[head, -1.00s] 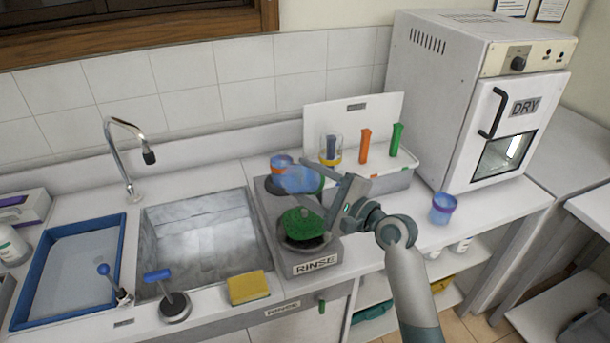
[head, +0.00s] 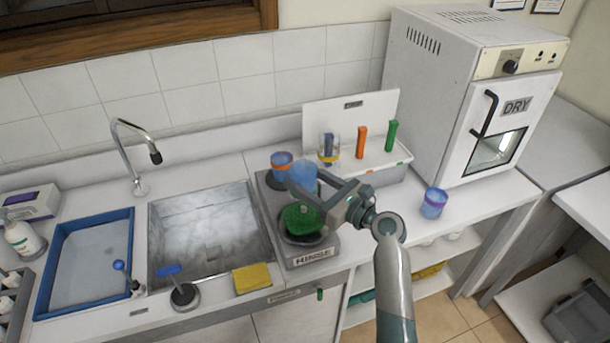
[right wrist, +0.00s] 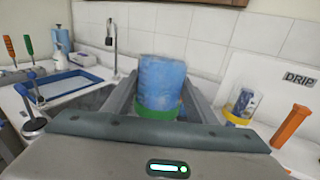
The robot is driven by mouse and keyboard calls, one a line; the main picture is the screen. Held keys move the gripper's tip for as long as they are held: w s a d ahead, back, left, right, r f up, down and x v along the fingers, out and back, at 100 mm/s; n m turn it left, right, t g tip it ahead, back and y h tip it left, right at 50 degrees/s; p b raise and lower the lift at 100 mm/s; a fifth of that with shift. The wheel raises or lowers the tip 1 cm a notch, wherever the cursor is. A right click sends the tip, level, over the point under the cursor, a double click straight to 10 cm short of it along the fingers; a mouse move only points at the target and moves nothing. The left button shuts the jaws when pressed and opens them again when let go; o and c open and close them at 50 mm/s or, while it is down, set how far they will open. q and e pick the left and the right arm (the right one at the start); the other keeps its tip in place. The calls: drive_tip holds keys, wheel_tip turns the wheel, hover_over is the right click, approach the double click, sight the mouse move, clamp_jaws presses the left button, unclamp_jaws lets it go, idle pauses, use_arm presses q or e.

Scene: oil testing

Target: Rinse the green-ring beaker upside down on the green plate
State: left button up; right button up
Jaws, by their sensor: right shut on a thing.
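My right gripper (head: 318,193) is shut on the blue green-ring beaker (head: 303,173). In the right wrist view the beaker (right wrist: 162,80) stands between the fingers, with its green ring (right wrist: 156,113) at the bottom, so it is upside down. The green plate (head: 301,219) is a round, green, brush-like pad on the grey rinse unit, just below the beaker in the head view. I cannot tell whether the beaker touches it. My left gripper is not in view.
An orange-ring beaker (head: 281,165) stands behind on the rinse unit. A yellow-ring beaker (head: 329,150) is on the drip rack (head: 378,178). A purple-ring beaker (head: 433,204) stands on the counter at right. The sink (head: 210,245) is left, with a yellow sponge (head: 252,279) in front.

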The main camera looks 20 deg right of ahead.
drive_tip(key=shift+f+b, duration=1.35)
drive_tip(key=shift+f, duration=1.8)
drive_tip(key=o, duration=0.4)
drive_tip(key=c, duration=0.4)
